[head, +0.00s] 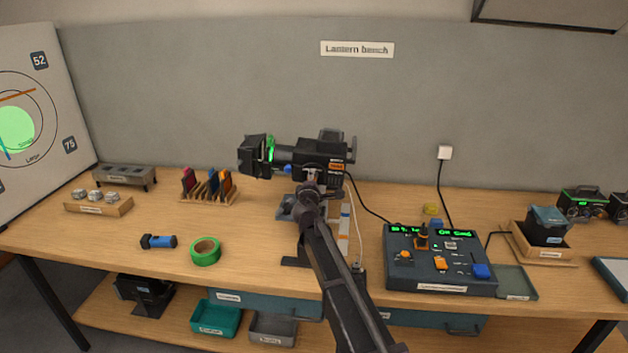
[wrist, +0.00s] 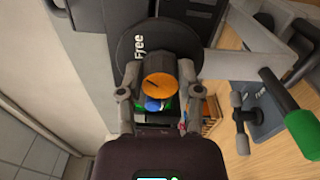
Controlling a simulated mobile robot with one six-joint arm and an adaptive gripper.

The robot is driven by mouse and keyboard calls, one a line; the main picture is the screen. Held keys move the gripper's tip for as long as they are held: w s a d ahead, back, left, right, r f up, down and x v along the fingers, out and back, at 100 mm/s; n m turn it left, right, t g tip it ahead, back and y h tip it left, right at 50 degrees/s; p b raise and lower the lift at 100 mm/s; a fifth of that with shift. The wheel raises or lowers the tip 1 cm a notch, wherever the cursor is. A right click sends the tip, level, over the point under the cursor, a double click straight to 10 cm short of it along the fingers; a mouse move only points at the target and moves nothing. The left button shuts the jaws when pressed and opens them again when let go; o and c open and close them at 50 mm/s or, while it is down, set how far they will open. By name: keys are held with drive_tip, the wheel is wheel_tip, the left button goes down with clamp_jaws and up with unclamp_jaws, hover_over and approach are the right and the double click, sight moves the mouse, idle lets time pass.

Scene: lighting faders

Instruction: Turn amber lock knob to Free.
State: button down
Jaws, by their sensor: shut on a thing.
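The amber lock knob (wrist: 160,86) shows in the wrist view as a round orange cap with a dark line across it, on a dark round body. My gripper (wrist: 158,76) has one finger on each side of it and is shut on it. A dark disc (wrist: 128,45) behind the knob carries the white word "Free" to the left of the knob. In the head view, my gripper (head: 311,188) is at the stand below the black lantern (head: 318,160); the amber knob is not clearly seen there.
A control desk (head: 440,262) with faders stands right of my arm. A cable runs from the lantern down toward it. The bench's front left is mostly clear.

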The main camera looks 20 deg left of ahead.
drive_tip(key=shift+w+m, duration=0.1)
drive_tip(key=shift+m, duration=0.5)
drive_tip(key=shift+c, duration=1.3)
unclamp_jaws()
drive_tip(key=v, duration=1.2)
drive_tip(key=shift+d, duration=0.1)
